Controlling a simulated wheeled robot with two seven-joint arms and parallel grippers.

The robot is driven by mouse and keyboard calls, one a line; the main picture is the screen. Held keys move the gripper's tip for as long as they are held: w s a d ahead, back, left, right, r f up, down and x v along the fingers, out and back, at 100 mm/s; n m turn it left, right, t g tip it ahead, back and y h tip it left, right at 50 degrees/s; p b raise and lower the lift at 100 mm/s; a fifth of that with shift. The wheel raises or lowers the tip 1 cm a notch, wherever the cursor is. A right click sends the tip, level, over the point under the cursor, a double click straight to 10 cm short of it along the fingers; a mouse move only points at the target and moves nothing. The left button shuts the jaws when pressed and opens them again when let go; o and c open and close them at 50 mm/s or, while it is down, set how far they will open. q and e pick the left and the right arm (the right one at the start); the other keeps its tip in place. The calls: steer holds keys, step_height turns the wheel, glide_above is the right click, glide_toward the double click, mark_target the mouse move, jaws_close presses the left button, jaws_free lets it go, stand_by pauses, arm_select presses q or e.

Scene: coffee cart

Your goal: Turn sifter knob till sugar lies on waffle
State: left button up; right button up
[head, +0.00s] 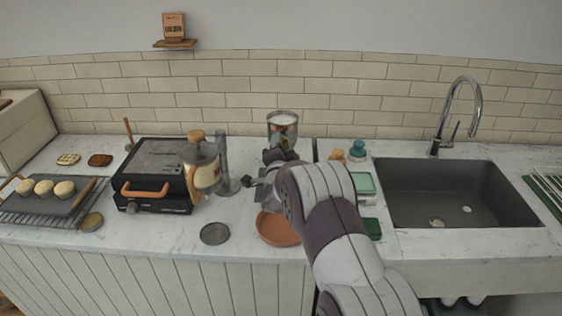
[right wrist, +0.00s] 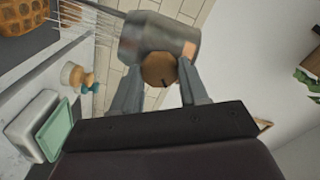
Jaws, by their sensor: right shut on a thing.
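The metal sifter (head: 284,131), filled with white sugar, is held up behind my right gripper (head: 278,156) in the head view. In the right wrist view the sifter's grey body (right wrist: 150,32) shows with its round wooden knob (right wrist: 158,69) between the fingers of the right gripper (right wrist: 160,76), which is shut on the knob. My left gripper is not in view.
A black waffle iron (head: 155,170) and a glass press pot (head: 203,168) stand left of the arm. A terracotta dish (head: 277,229) and a grey disc (head: 214,234) lie in front. A sink (head: 455,190) is at the right.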

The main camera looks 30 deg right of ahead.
steer(key=m+b, duration=0.8)
steer(key=b, duration=0.1)
steer(key=m+b, duration=0.8)
steer(key=b, duration=0.1)
steer(key=f+m+b, duration=0.1)
steer(key=m+b, duration=0.7)
steer(key=b, duration=0.2)
steer(key=shift+r+m, duration=0.1)
steer(key=shift+m, duration=0.2)
steer(key=o, duration=1.1)
steer(key=shift+c, duration=0.2)
steer(key=shift+r, duration=0.15)
